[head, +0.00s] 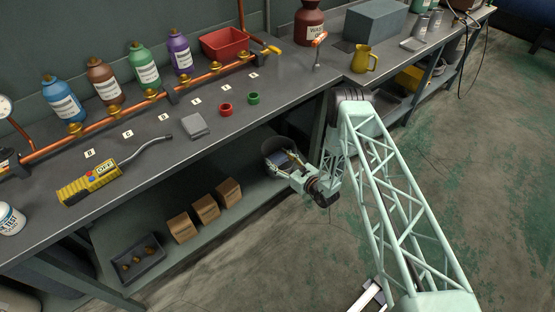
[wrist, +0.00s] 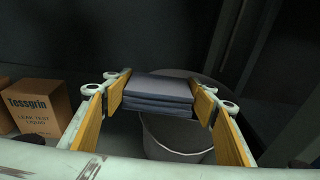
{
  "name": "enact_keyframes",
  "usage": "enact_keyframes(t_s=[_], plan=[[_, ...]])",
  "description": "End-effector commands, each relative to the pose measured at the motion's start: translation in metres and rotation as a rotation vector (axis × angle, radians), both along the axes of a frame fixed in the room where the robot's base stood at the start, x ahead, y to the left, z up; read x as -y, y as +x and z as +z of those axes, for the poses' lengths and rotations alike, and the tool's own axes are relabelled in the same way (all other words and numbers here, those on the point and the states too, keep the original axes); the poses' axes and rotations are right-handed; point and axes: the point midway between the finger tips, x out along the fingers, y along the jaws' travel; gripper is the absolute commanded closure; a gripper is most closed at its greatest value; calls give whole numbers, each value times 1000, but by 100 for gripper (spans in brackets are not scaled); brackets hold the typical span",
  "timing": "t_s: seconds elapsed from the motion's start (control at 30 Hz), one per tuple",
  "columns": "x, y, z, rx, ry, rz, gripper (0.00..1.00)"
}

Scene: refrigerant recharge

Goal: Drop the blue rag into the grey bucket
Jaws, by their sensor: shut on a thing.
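The folded blue rag (wrist: 158,92) is between the wood-coloured finger pads of my gripper (wrist: 160,100) in the wrist view. My gripper is shut on it. The grey bucket (wrist: 172,138) lies behind and below the rag in the wrist view, and the rag covers part of its opening. In the head view the bucket (head: 270,147) stands on the lower shelf under the bench, and my gripper (head: 291,168) is at its near right side. A bit of the rag (head: 283,160) shows at the bucket's mouth. The exact height of the rag over the rim cannot be told.
Cardboard boxes (head: 205,206) stand on the lower shelf (head: 238,212) left of the bucket; one box (wrist: 35,107) shows in the wrist view. The bench top (head: 222,148) overhangs the bucket.

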Motion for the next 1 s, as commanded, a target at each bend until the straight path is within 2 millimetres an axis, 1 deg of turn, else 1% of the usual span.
enact_keyframes(t_s=[0.2, 0.37, 0.4, 0.53, 1.0], plan=[[0, 0, 1, 0, 0, 0, 59], [0, 0, -3, 0, 0, 0, 59], [0, 0, -2, 0, 0, 0, 45], [0, 0, -2, 0, 0, 0, 34], [0, 0, 1, 0, 0, 0, 34]])
